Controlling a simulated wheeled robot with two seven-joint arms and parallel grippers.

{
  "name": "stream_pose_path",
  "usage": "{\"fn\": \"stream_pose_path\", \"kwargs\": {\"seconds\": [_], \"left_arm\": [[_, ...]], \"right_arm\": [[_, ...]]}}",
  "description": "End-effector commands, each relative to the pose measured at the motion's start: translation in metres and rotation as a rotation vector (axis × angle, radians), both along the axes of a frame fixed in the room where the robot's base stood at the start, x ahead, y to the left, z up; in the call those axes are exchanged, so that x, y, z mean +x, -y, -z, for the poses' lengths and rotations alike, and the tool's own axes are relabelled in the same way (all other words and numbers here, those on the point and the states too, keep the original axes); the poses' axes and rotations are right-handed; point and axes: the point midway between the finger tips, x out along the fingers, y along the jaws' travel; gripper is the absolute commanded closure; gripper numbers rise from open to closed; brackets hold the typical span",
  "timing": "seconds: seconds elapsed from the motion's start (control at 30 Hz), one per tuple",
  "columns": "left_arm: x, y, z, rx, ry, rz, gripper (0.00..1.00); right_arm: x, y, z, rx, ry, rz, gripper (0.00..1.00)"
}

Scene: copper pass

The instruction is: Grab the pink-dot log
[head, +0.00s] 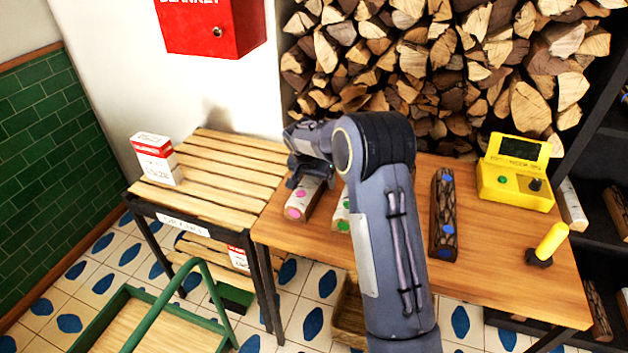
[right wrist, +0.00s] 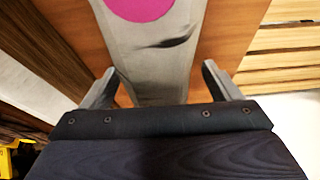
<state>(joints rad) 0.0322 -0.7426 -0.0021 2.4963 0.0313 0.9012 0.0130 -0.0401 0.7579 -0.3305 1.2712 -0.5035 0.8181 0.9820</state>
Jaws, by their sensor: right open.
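The pink-dot log (head: 301,203), pale-barked with pink dots, lies at the left end of the wooden table in the head view. In the right wrist view the log (right wrist: 150,55) runs between my fingers, with a large pink dot at the top. My right gripper (head: 307,173) is over the far part of the log. Its open fingers (right wrist: 160,85) stand on either side of the log, with a visible gap on each side. The gripper hides the log's far end in the head view. My left gripper is not in view.
A green-dot log (head: 341,213) lies just right, partly behind my right arm. A dark blue-dot log (head: 443,215) lies farther right, near a yellow device (head: 515,178) and yellow-handled lever (head: 548,243). A slatted rack (head: 215,165) with a red-and-white box (head: 156,159) adjoins the table.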

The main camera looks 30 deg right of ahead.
Motion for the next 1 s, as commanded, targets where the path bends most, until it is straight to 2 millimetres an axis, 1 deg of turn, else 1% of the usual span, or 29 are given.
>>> {"fn": "stream_pose_path", "kwargs": {"seconds": [0.17,0.2,0.7,0.73,1.0], "left_arm": [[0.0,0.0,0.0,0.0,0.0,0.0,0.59],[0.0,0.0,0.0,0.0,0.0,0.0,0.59],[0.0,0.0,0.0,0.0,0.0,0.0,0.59],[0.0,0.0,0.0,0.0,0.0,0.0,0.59],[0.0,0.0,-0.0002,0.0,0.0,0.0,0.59]], "right_arm": [[0.0004,0.0002,0.0001,0.0,0.001,0.0,0.16],[0.0004,0.0002,0.0001,0.0,0.001,0.0,0.18],[0.0001,0.0,-0.0003,0.001,0.001,0.0,0.83],[0.0001,0.0,-0.0003,0.001,0.001,0.0,0.86],[0.0011,0.0002,-0.0032,0.0,0.004,0.0,0.86]]}}
